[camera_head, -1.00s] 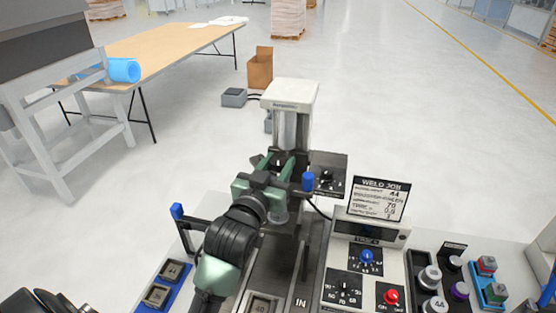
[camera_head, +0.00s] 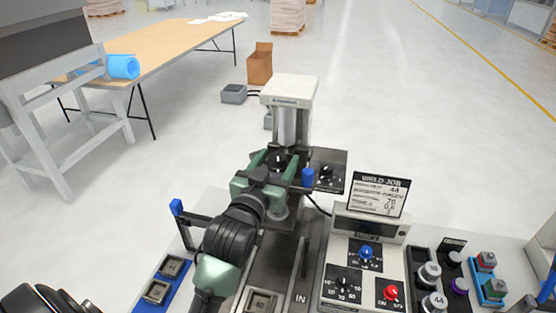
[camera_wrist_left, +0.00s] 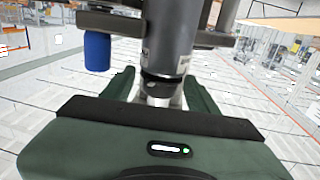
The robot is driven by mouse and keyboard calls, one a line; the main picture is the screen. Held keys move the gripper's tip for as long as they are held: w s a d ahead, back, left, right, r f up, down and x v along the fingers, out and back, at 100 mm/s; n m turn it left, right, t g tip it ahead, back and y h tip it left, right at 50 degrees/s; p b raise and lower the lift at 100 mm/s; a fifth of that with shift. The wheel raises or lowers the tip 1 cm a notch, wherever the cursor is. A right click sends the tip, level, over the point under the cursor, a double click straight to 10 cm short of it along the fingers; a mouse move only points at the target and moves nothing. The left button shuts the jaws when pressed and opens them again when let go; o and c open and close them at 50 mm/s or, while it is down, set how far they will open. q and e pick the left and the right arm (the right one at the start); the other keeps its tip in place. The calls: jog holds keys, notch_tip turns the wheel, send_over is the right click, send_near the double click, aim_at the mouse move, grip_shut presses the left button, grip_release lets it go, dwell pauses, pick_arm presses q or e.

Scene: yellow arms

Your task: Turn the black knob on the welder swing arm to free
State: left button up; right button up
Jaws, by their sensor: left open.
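The welder (camera_head: 291,88) stands upright at the middle of the head view, with a pale head on a metal column. A small black knob (camera_head: 279,159) with a white mark shows low on the column. In the left wrist view a dark knob-like part (camera_wrist_left: 160,86) sits under the grey cylinder, between the fingers. My left gripper (camera_head: 275,161), green, is open with its fingers on either side of the black knob. Whether they touch it I cannot tell. The knob's lower part is hidden by the gripper. My right gripper is out of view.
A control box (camera_head: 352,275) and a weld job card (camera_head: 379,193) are at right. A blue-capped lever (camera_head: 177,208) is at left.

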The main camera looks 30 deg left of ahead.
aim_at(275, 165)
pick_arm(q)
jog(key=s, duration=0.2)
jog(key=s+b, duration=0.1)
jog(key=s, duration=0.1)
jog(key=s+d, duration=0.1)
jog(key=s, duration=0.2)
